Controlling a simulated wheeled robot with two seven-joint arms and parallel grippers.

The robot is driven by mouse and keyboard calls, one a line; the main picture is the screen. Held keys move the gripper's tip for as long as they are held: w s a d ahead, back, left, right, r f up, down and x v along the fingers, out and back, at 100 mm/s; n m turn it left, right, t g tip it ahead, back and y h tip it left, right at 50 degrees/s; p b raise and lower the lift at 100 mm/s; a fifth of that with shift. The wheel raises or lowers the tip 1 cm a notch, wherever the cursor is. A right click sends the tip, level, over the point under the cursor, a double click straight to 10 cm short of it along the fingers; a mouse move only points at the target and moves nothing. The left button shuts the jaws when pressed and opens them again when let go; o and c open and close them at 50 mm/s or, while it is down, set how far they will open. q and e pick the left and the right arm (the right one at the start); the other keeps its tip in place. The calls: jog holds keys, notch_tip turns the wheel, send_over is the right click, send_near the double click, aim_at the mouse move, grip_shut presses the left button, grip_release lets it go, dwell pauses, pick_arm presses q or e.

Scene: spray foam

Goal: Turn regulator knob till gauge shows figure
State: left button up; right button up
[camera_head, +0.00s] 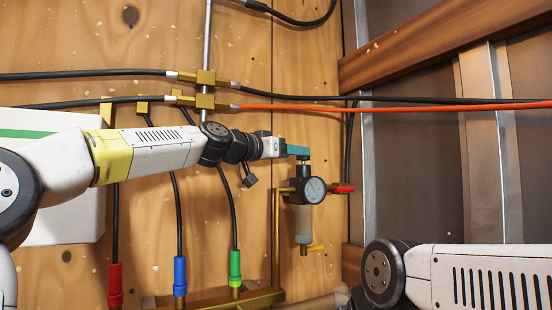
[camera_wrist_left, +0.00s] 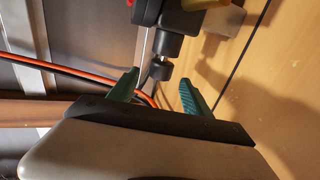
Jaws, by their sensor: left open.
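The regulator (camera_head: 303,182) is a dark body on the wooden wall with a round white gauge (camera_head: 315,190) facing me. The dial is too small to read. Its black knob (camera_head: 303,157) is on top, partly hidden by my left gripper (camera_head: 298,150). In the left wrist view the knob (camera_wrist_left: 159,69) lies ahead of the teal fingers of my left gripper (camera_wrist_left: 158,92), between their lines. The fingers are open, with a gap on both sides and nothing held. My right arm shows at lower right; its gripper is not visible.
A clear bowl (camera_head: 303,222) with a yellow drain lever (camera_head: 316,248) hangs below the regulator. A red-handled valve (camera_head: 343,189) is at its right. Black hoses and an orange hose (camera_head: 400,107) cross behind. Red, blue (camera_head: 180,275) and green hose fittings stand at lower left.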

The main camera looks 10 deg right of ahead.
pick_arm(q)
jog(key=shift+x, duration=3.9)
jog(key=shift+f, duration=0.2)
jog(key=shift+c, duration=0.3)
grip_shut()
